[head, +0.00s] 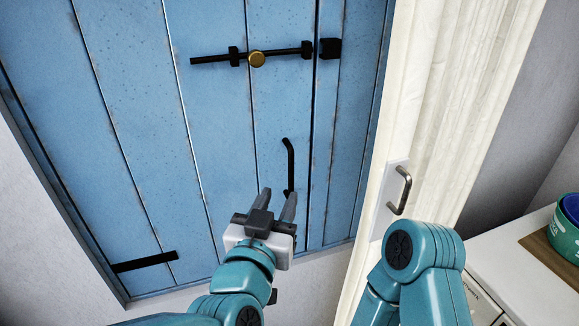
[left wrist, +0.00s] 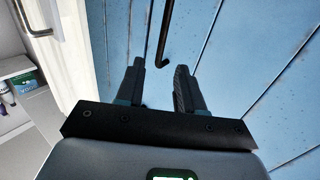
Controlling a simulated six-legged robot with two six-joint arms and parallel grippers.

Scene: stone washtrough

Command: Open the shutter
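The blue plank shutter (head: 150,120) fills the upper left of the head view and looks closed. A black bar handle (head: 290,160) stands upright near its right edge. A black bolt (head: 280,53) with a brass knob (head: 257,59) lies above it; its bar seems to end short of the black keeper (head: 330,48). My left gripper (head: 279,191) is open at the handle's lower end. In the left wrist view, the handle (left wrist: 166,35) shows beyond and between the parted fingers (left wrist: 158,70); I cannot tell whether they touch it. My right gripper is not in view.
A cream curtain or post (head: 430,110) stands right of the shutter, with a metal handle (head: 402,190) on a white plate in front of it. A white counter (head: 510,265) with a teal container (head: 565,235) is at the right. A black hinge strap (head: 145,262) is low on the shutter.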

